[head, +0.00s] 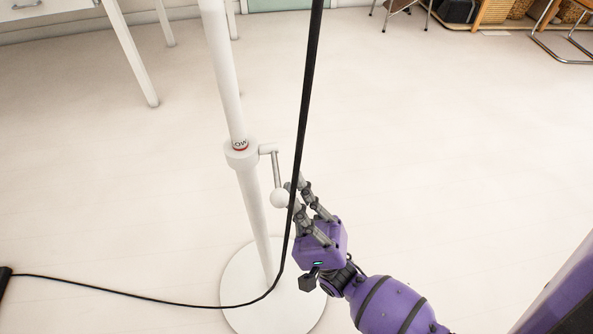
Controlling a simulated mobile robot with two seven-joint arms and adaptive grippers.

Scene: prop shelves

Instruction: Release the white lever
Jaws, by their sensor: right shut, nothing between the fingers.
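The white lever (277,175) is a thin crank arm with a round white knob (280,198) at its lower end. It sticks out to the right from a collar (241,153) on a white pole and hangs downward. My right gripper (296,181) is just right of the knob, with its fingers pointing up; it is shut and empty. I cannot tell whether a finger touches the knob. A black cable (304,95) passes in front of the fingers and hides part of them. My left gripper is not in view.
The pole (221,65) stands on a round white base (245,317). The black cable hangs from the top and runs left across the floor. White table legs (130,50) stand at the upper left. The floor (450,150) to the right is clear.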

